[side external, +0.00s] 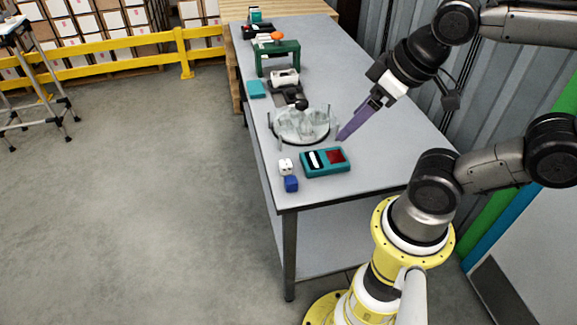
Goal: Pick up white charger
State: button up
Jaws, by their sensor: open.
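A small white block with dark marks (286,166), which looks like the white charger, sits near the left edge of the grey table (385,165). A blue cube (291,184) is right beside it, on the near side. My gripper (341,137) has long purple fingers that point down and left. It is open and empty, up and to the right of the white block and clear of it. The fingers overlap in this view, so the gap between them is hard to see.
A teal case (340,168) with white and dark red parts lies right of the white block. A round clear tray (285,138) with glassy pieces and upright posts stands behind. A green stand (278,48) and other items are farther back. The table's right side is mostly clear.

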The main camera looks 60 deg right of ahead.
dwell(0.4)
jog(key=shift+c, duration=0.4)
